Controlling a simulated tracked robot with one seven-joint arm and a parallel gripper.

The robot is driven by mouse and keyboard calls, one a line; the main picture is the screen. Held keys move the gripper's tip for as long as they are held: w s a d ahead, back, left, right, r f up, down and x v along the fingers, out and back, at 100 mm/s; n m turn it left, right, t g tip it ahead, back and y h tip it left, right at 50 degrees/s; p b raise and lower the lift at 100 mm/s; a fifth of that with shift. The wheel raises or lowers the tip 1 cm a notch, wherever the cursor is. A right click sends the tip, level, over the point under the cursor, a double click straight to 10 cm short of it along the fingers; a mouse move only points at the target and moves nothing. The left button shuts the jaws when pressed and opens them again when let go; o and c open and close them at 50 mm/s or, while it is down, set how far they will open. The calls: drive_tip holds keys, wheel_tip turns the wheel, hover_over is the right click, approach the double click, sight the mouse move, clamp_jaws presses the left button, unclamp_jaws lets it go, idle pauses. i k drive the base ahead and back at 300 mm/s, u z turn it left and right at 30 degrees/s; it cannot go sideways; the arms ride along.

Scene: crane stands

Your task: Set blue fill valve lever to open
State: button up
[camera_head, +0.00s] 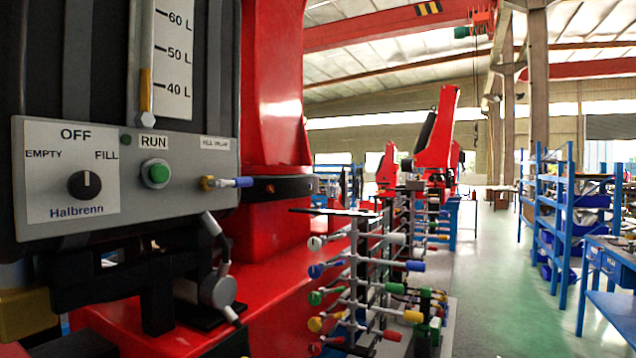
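The blue fill valve lever (244,182) is at the right end of a grey control panel (185,215). It has a brass valve body (207,183), a pale shaft and a blue tip. The lever lies about level, with its tip pointing right. A small label (215,143) above it appears to read "FILL VALVE". I cannot tell from its pose alone whether the valve is open or closed. I see no gripper that I can make out for certain, and nothing is touching the lever.
The panel has a black selector knob (84,186) pointing to OFF and a green RUN button (158,173). A level gauge (173,55) stands above. A rack of coloured levers (355,270) stands to the right. Green floor (500,290) is open before blue shelving (560,215).

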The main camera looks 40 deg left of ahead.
sight(246, 182)
drive_tip(key=z, duration=0.1)
drive_tip(key=i, duration=1.35)
drive_tip(key=u, duration=2.65)
drive_tip(key=i, duration=0.45)
drive_tip(key=z, duration=0.15)
